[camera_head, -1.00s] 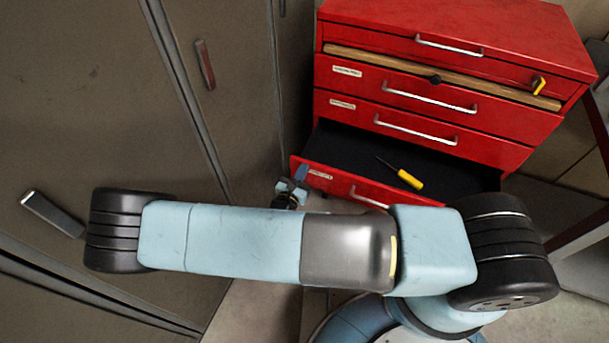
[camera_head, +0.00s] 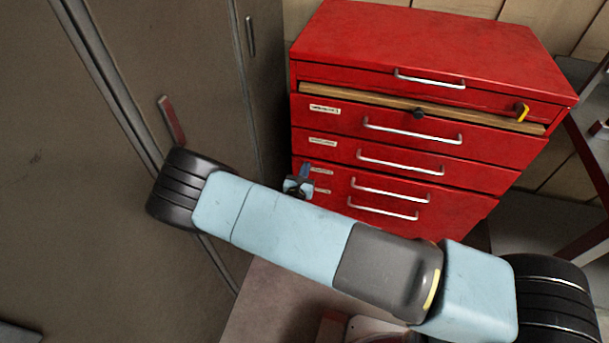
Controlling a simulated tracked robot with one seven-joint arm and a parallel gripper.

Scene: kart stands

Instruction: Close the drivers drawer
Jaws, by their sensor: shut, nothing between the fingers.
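The red tool cabinet (camera_head: 430,40) stands at centre right with its drawers. My gripper (camera_head: 300,184) is shut and empty, close to the left end of that drawer's front. I cannot tell whether it touches. My arm hides the lower part of the cabinet.
Tall grey-brown lockers (camera_head: 80,180) stand close on the left, near my arm. A wooden strip (camera_head: 440,112) sits under the cabinet's top section, with a yellow item (camera_head: 521,112) at its right end. A dark red frame (camera_head: 585,170) stands at the right. Bare floor (camera_head: 270,300) shows below.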

